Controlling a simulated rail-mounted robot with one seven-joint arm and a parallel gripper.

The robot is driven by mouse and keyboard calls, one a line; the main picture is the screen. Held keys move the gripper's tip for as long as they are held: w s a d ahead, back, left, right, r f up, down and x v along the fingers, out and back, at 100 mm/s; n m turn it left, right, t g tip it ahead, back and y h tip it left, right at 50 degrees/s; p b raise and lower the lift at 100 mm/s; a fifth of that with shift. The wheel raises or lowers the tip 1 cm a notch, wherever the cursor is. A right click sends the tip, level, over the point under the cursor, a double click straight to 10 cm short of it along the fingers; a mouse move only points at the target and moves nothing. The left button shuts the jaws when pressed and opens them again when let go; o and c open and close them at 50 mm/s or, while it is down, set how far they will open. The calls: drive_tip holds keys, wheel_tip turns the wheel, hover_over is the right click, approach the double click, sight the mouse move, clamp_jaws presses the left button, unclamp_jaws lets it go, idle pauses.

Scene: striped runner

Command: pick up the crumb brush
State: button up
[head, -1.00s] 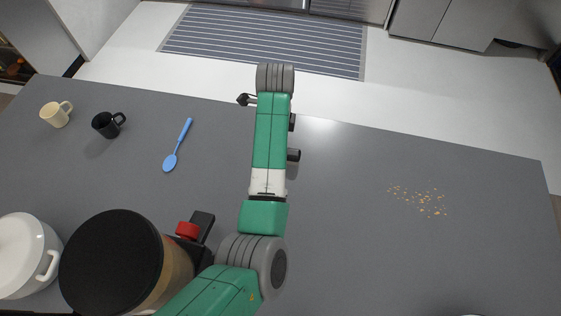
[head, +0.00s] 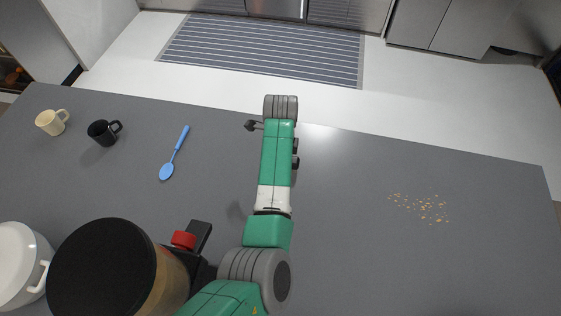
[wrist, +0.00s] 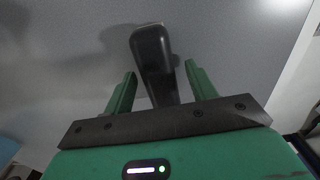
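In the wrist view a dark object (wrist: 152,50), which I take for the crumb brush, has a broad rounded far end and runs back between my fingers. Its near part is hidden behind the gripper body. My gripper (wrist: 160,70) is open, with one green finger on each side of it and a gap showing on both sides. In the head view my arm hides the gripper and most of the brush. A small dark end beside the arm (head: 295,162) may be part of the brush. Crumbs (head: 422,208) lie scattered on the right of the counter.
A blue spoon (head: 174,152), a black mug (head: 102,134) and a cream mug (head: 50,122) stand or lie on the counter (head: 350,250) at left. A white pot (head: 18,262) is at lower left. The counter right of my arm is clear except for crumbs.

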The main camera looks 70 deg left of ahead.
drive_tip(key=c, duration=0.9)
wheel_tip(320, 180, up, 10)
drive_tip(key=shift+r+p, duration=0.1)
drive_tip(key=shift+p, duration=0.8)
drive_tip(key=shift+c, duration=0.2)
